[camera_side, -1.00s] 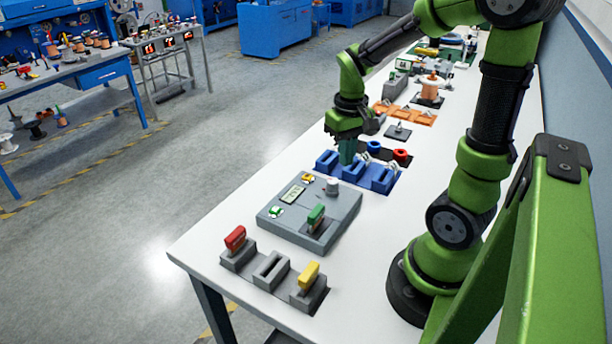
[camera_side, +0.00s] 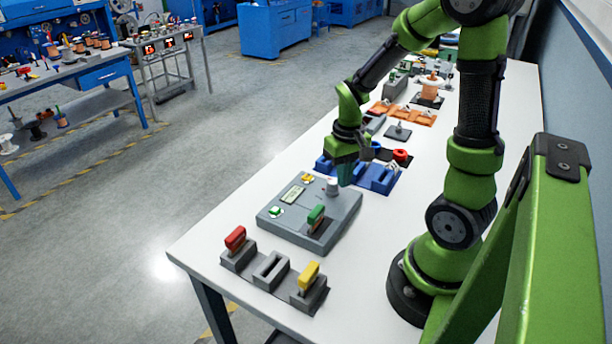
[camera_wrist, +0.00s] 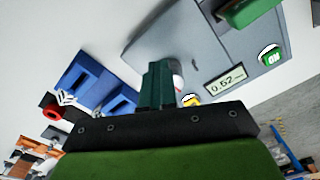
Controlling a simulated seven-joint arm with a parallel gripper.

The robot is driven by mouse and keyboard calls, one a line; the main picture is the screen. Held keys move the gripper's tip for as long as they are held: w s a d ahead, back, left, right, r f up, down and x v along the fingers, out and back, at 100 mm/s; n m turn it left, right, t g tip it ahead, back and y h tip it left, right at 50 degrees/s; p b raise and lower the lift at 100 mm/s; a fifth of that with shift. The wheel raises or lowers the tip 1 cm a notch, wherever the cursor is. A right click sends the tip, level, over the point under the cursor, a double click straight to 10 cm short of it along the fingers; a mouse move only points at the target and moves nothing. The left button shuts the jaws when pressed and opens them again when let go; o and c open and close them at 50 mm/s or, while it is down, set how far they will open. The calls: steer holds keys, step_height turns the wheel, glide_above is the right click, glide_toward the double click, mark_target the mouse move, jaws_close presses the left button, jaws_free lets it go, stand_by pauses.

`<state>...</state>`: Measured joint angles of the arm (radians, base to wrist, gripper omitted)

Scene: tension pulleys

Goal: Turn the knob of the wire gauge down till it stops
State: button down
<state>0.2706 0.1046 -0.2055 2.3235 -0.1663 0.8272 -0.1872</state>
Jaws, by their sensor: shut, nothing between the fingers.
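The wire gauge (camera_side: 272,230) is a grey box on the bench, with a small display that reads about 0.52 in the wrist view (camera_wrist: 226,81). Its knob (camera_side: 332,186) is a pale upright cylinder near the back right corner. In the wrist view the knob (camera_wrist: 179,72) is partly hidden behind my fingers. A green piece (camera_side: 316,216) stands in a slot of the gauge. My gripper (camera_side: 345,182) is shut and empty, pointing down just right of the knob. I cannot tell whether the fingers touch it.
Blue slotted blocks (camera_side: 382,181) stand behind the gauge, close to my gripper. Grey blocks (camera_side: 270,269) with a red piece (camera_side: 235,238) and a yellow piece (camera_side: 309,276) stand in front of it. The bench left of the gauge is clear.

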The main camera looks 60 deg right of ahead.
steer(key=shift+w+a+f, duration=0.15)
steer(key=shift+a+f, duration=0.4)
steer(key=shift+a, duration=0.25)
steer(key=shift+w+a, duration=0.4)
steer(key=shift+a, duration=0.05)
stand_by(0.5)
steer(key=shift+s+a, duration=0.1)
steer(key=shift+s, duration=0.2)
step_height(320, 180, up, 6)
steer(key=shift+d, duration=0.2)
stand_by(0.4)
steer(key=shift+r, duration=0.15)
